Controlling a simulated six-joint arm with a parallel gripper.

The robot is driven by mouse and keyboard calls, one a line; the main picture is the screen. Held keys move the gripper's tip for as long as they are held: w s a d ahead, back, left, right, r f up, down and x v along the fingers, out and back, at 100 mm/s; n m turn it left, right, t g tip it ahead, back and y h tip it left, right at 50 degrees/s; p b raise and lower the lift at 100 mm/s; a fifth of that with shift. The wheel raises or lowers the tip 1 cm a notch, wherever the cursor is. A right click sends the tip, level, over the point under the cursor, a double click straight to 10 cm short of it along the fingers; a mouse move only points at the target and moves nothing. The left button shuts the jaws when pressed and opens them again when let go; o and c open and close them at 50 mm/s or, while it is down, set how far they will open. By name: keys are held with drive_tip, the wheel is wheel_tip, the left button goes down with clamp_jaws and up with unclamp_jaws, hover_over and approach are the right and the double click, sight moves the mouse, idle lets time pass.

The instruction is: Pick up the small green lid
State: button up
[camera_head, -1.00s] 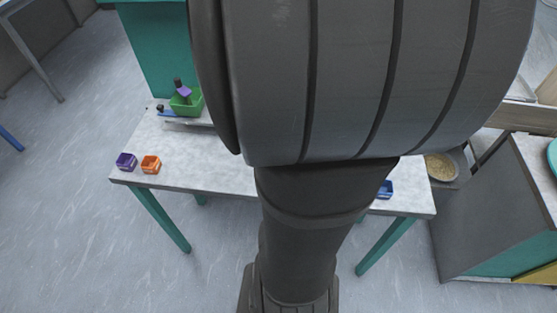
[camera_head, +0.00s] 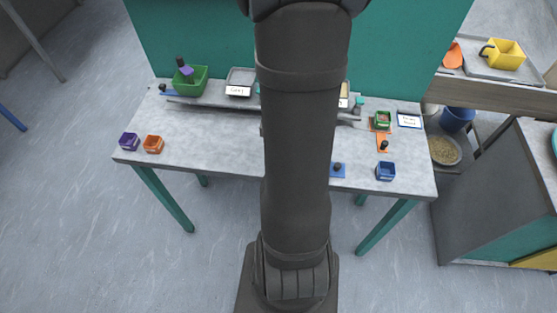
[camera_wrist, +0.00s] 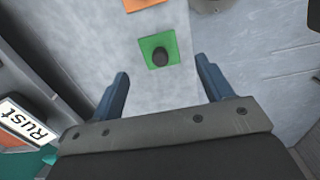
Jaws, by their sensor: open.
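The small green lid (camera_wrist: 153,44) is a flat green square with a black knob (camera_wrist: 160,57) on top. In the wrist view it lies flat on the grey table, just beyond my fingertips and between their lines. My gripper (camera_wrist: 163,72) is open and empty, with a blue-grey finger to each side. I cannot make out the green lid in the head view, where my arm covers the middle of the table.
An orange lid (camera_wrist: 142,4) lies beyond the green one.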

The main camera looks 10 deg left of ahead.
drive_tip(key=shift+f, duration=2.4)
drive_tip(key=shift+c, duration=0.2)
drive_tip(key=c, duration=1)
